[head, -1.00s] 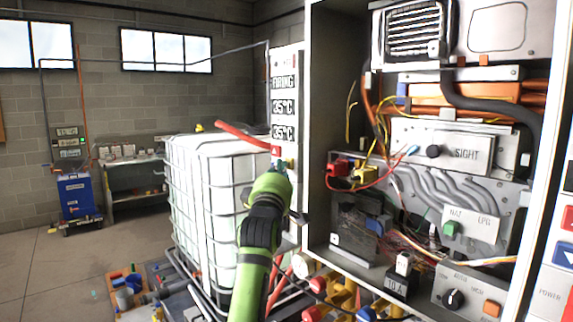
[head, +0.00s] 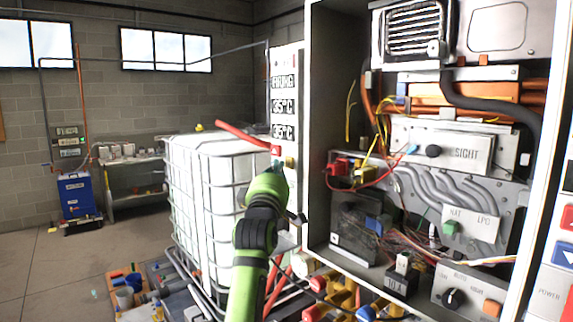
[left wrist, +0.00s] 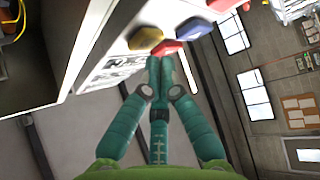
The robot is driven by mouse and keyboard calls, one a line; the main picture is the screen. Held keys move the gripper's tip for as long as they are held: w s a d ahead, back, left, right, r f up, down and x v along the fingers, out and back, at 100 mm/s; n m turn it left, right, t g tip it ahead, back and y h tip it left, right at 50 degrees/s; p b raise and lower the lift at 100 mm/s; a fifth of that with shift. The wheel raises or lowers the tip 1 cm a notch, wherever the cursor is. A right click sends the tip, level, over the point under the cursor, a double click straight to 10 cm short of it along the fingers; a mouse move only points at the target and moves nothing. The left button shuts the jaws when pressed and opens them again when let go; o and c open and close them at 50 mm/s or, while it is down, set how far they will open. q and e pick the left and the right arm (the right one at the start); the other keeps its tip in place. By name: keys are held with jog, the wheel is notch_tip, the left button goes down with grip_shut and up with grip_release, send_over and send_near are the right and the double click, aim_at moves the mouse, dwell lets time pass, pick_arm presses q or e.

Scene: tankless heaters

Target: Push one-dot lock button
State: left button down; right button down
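A narrow white control panel (head: 285,62) with dark display plates stands on the left side of the open cabinet. Below the plates are a red button (head: 276,150) and a yellow button (head: 289,162). In the left wrist view a yellow button (left wrist: 145,38), a red button (left wrist: 167,48) and a blue button (left wrist: 196,28) sit close together. I cannot make out dots on any of them. My left gripper (left wrist: 160,64) has its teal fingers together, tips just below the red button; contact cannot be told. In the head view the green left hand (head: 270,185) partly hides the panel's lower part.
The open cabinet (head: 322,120) with wires and switches fills the right. A white caged tank (head: 200,190) stands left of my arm. Pipes and clutter lie below. Open floor (head: 40,270) is at far left.

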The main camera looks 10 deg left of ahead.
pick_arm(q)
jog(key=s+a, duration=0.3)
jog(key=s, duration=0.1)
jog(key=shift+s+a+b, duration=0.35)
jog(key=shift+a, duration=0.05)
dwell(0.9)
